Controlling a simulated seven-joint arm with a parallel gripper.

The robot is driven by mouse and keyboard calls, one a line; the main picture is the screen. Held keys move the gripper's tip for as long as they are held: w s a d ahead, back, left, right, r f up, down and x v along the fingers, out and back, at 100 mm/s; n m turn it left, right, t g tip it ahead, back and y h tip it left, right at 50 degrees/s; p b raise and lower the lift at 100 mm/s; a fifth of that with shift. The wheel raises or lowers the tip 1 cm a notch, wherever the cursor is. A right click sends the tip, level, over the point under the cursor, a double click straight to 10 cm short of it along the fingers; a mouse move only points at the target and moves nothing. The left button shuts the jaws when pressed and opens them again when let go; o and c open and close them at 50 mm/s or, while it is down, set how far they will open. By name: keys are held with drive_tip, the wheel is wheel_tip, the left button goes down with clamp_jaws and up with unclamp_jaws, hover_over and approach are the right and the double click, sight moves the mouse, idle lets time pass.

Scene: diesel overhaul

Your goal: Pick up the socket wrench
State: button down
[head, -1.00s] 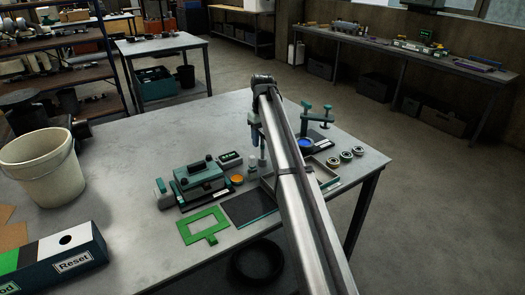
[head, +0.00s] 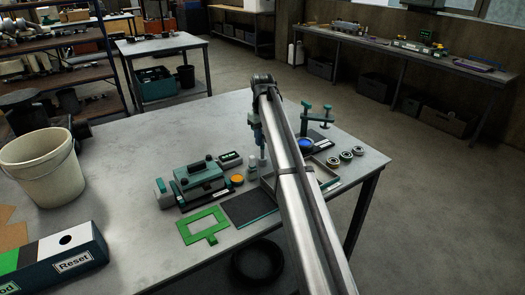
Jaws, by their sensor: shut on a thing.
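My gripper (head: 262,153) points down over the far left edge of the shallow tray (head: 330,179), partly hidden behind my own arm. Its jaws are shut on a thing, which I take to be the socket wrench. The wrench's shape cannot be made out at this size, and my arm covers much of the tray.
Left of the gripper are a small bottle (head: 252,169), an orange-topped round piece (head: 237,179) and a teal machine (head: 200,182). A green frame (head: 187,235) and a dark mat (head: 249,208) lie in front. A teal stand (head: 327,112) and several rings (head: 346,156) are to the right.

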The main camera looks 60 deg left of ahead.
drive_tip(key=shift+r, duration=0.15)
wheel_tip(320, 180, up, 10)
drive_tip(key=shift+f, duration=0.1)
idle(0.6)
drive_tip(key=c, duration=1.5)
unclamp_jaws()
clamp_jaws()
